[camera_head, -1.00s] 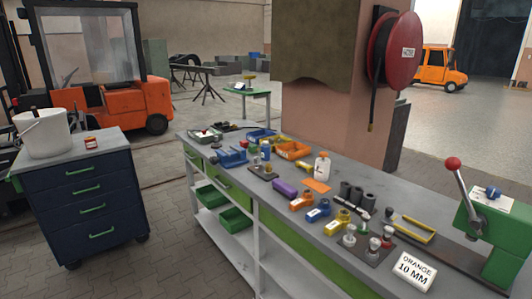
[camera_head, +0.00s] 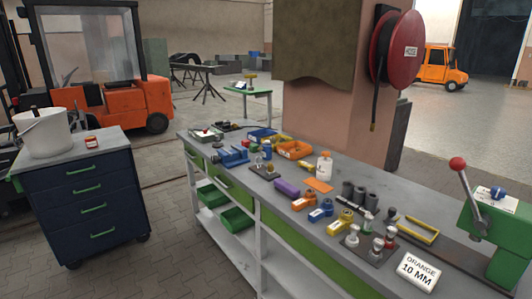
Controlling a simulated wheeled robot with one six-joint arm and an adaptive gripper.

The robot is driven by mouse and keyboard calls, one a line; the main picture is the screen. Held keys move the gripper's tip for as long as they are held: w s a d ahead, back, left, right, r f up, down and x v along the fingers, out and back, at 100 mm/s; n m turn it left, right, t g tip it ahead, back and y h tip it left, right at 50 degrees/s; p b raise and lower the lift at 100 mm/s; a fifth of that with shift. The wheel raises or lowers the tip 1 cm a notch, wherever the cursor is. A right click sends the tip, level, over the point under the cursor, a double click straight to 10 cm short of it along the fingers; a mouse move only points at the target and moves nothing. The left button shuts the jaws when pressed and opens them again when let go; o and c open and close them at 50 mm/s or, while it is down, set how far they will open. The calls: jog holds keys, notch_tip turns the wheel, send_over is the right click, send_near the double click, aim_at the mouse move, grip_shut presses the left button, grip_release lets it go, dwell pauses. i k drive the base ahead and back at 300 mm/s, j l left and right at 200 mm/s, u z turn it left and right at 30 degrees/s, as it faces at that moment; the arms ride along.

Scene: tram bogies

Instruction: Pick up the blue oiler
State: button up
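A small blue part (camera_head: 320,210) with a pale label patch lies on the grey workbench (camera_head: 290,217), between a similar orange part (camera_head: 304,201) and a yellow one (camera_head: 340,223). It may be the blue oiler, but it is too small to be sure. Another blue piece (camera_head: 497,193) sits on top of the green lever press at the right. My gripper is not in view, and nothing is seen touching these parts.
The bench also holds a purple block (camera_head: 287,188), a white bottle (camera_head: 324,166), dark cylinders (camera_head: 359,194), a blue vise (camera_head: 232,156) and a sign reading "ORANGE 10 MM" (camera_head: 418,269). A navy drawer cabinet (camera_head: 83,200) stands left. Paved floor between is clear.

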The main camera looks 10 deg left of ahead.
aim_at(267, 150)
jog(key=i+j, duration=0.15)
jog(key=j, duration=0.2)
jog(key=i+j, duration=0.1)
jog(key=j, duration=0.3)
jog(key=i+j, duration=0.15)
jog(key=j, duration=0.2)
jog(key=i+j, duration=0.15)
jog(key=j, duration=0.25)
jog(key=i+j, duration=0.1)
jog(key=j, duration=0.25)
